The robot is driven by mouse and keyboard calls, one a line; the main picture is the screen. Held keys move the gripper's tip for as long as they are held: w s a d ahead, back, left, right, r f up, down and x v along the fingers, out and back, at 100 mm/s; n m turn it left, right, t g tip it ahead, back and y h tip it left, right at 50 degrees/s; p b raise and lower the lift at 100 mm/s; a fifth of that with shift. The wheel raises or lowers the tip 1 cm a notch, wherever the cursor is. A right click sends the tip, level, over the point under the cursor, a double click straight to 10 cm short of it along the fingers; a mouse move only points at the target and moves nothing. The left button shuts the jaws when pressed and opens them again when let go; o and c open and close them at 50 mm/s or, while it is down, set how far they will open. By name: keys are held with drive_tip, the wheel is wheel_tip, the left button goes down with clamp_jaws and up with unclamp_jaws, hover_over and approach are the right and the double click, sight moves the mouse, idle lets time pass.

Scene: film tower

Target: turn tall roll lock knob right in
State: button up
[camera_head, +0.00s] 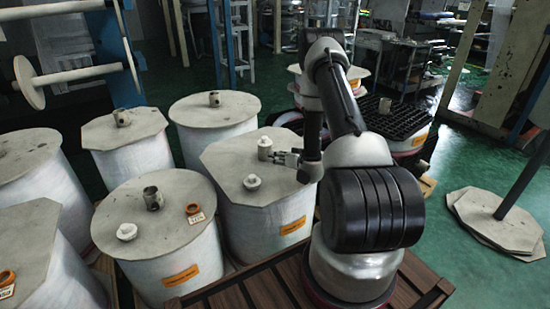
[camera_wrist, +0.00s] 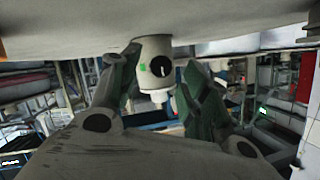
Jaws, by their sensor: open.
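The tall roll (camera_head: 262,222) has a white wrapped side, an orange label and a grey octagonal top. A pale cylindrical knob (camera_head: 264,146) stands upright on that top. A second, smaller white knob (camera_head: 252,182) stands nearer the front edge. My gripper (camera_head: 287,157) is low over the top, just right of the first knob. In the wrist view the picture is upside down, and the knob (camera_wrist: 153,62) hangs from the grey top with a green mark and a dark hole. My open gripper (camera_wrist: 160,82) has a finger on each side of it; contact cannot be told.
Other wrapped rolls, such as a round-topped one (camera_head: 160,235) with knobs and an orange ring (camera_head: 193,209), crowd the left. A slatted wooden pallet (camera_head: 262,288) lies in front.

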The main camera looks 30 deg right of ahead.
drive_tip(key=v, duration=0.9)
drive_tip(key=shift+s+d+r, duration=0.1)
drive_tip(key=shift+s, duration=0.15)
drive_tip(key=shift+c, duration=0.5)
